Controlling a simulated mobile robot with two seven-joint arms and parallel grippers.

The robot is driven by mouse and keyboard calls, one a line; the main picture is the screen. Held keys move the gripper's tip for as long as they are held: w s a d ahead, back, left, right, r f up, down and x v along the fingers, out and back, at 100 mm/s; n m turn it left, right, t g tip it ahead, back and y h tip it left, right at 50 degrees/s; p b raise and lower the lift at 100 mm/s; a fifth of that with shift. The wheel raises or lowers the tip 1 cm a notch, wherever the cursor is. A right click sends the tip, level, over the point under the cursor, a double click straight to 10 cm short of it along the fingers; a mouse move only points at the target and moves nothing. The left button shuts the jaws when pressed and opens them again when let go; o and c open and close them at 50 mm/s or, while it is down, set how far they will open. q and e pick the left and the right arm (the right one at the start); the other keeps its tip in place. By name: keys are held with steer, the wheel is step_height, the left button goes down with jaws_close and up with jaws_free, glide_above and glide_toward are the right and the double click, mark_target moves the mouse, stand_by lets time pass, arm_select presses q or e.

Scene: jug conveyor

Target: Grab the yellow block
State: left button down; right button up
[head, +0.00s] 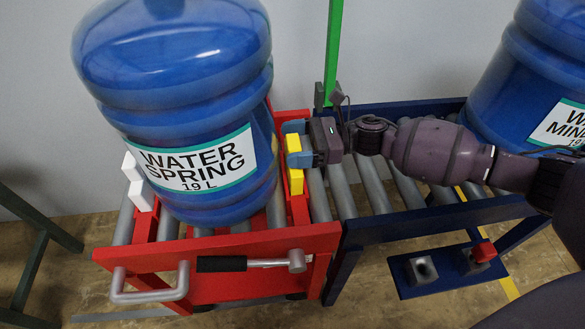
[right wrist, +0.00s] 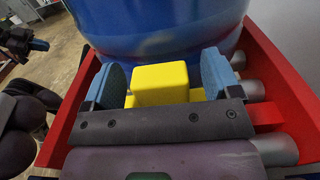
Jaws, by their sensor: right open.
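The yellow block (head: 294,162) stands on the right side of the red cart, beside the blue water jug (head: 185,100). My right gripper (head: 291,143) comes in from the right and is open at the block. In the right wrist view the yellow block (right wrist: 160,82) is between the two blue fingers of my right gripper (right wrist: 163,84), with a visible gap on each side. The jug is just behind the block there. My left gripper is not clearly shown in the head view.
The red cart (head: 225,250) has rollers and a hammer-like handle (head: 250,263) at its front. A dark blue roller conveyor (head: 400,223) adjoins it on the right, with a second blue jug (head: 530,90) and a control box with a red button (head: 484,252).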

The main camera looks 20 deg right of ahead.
steer(key=shift+w+a, duration=0.1)
steer(key=shift+a, duration=0.3)
steer(key=c, duration=1.4)
steer(key=shift+r, duration=0.1)
steer(key=shift+c, duration=0.2)
